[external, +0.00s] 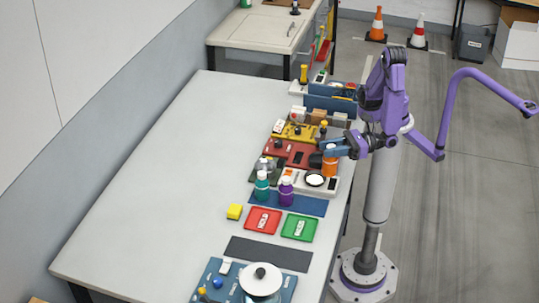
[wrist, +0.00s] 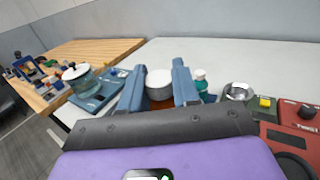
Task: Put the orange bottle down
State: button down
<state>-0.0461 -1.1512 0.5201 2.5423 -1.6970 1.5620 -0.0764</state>
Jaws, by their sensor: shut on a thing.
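My gripper (external: 333,148) is shut on the orange bottle (external: 330,165), which is upright beside the white scale (external: 333,187). I cannot tell whether its base touches anything. In the wrist view the bottle's white cap (wrist: 159,79) sits between the two fingers (wrist: 158,88), with a little orange below it; the rest is hidden. A teal bottle (external: 262,186) and a purple bottle (external: 286,191) stand on a blue mat (external: 312,207), left of and nearer the camera than my gripper. The teal bottle also shows in the wrist view (wrist: 201,80).
A dark mat (external: 268,253) and a blue panel with a lidded pot (external: 261,283) follow. Red (external: 290,151) and yellow panels (external: 294,132) lie behind. The table's left side (external: 165,185) is clear.

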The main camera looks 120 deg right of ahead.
jog(key=shift+w+a+f, duration=0.9)
jog(key=shift+w+f, duration=1.25)
jog(key=shift+w, duration=0.1)
jog(key=shift+w+a+f, duration=0.9)
jog(key=shift+w+f, duration=1.3)
jog(key=shift+w+a+f, duration=0.9)
jog(key=shift+w+f, duration=1.25)
jog(key=shift+w, duration=0.1)
jog(key=shift+f, duration=0.1)
jog(key=c, duration=0.8)
grip_release()
